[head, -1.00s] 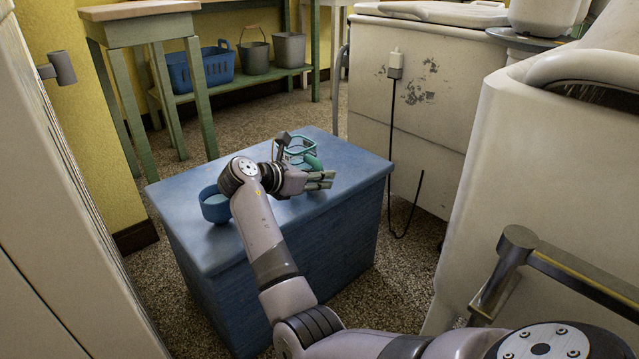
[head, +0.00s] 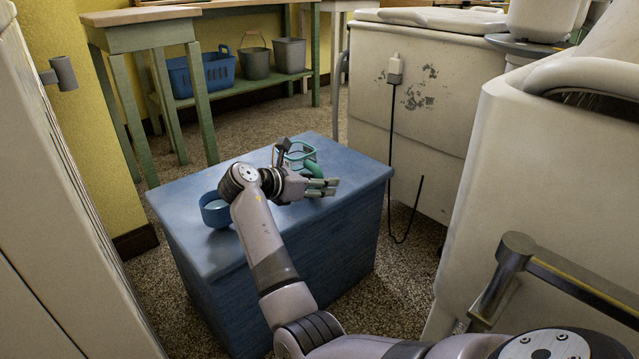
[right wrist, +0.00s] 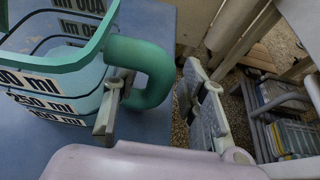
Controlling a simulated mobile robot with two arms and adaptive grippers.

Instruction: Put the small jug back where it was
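The small jug (head: 298,154) is clear with teal trim, a teal handle and dark ml markings. It stands on the blue chest (head: 345,193), partly hidden behind my right gripper. My right gripper (head: 326,187) is low over the chest top at the jug's handle side. In the right wrist view the jug (right wrist: 58,82) fills the upper left. The right gripper (right wrist: 160,112) is open there, with the teal handle between its spread fingers. One finger overlaps the handle's inner side; I cannot tell whether it touches. My left gripper is not in view.
A blue bowl (head: 214,208) stands on the chest's left side. White washers (head: 425,115) stand behind and to the right. A green bench (head: 232,97) holds a blue basket (head: 200,73) and grey buckets (head: 255,60). Carpet is clear between bench and chest.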

